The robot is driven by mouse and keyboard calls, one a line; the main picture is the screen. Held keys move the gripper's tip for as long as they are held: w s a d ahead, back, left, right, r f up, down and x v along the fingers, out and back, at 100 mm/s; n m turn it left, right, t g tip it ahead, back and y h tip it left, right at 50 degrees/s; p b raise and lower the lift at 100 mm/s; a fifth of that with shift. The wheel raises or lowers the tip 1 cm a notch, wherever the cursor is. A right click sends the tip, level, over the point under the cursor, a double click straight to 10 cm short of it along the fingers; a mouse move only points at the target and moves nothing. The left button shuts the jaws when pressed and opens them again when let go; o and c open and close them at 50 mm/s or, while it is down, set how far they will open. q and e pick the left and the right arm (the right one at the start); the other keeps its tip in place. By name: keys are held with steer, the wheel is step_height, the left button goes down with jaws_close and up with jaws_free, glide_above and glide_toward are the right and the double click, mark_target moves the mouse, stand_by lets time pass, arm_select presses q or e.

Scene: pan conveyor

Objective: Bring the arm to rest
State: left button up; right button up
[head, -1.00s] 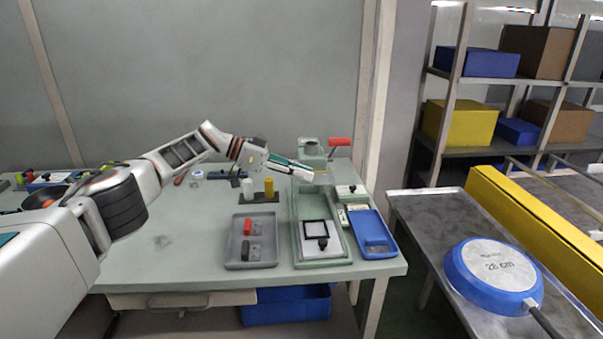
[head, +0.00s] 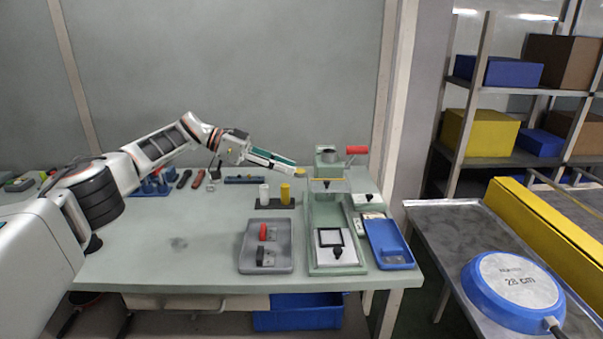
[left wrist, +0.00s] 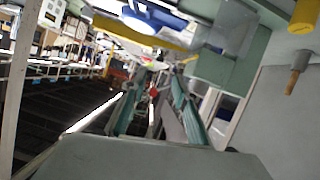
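My left arm reaches in from the left in the head view. My left gripper (head: 298,172) is over the back of the green workbench (head: 190,265), near the green press fixture (head: 313,255) with its red handle (head: 357,150). In the left wrist view its two teal fingers (left wrist: 156,100) stand apart with nothing visible held between them. My right gripper is not in view.
A grey tray (head: 248,262) with red and black parts, white and yellow posts (head: 286,194) and a blue tray (head: 388,250) stand on the bench. A blue-rimmed pan (head: 515,285) sits face down on the metal table (head: 435,225) at right. The bench's left front is clear.

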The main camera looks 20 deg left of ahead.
arm_select(q)
steer(key=shift+v, duration=1)
stand_by(1.8)
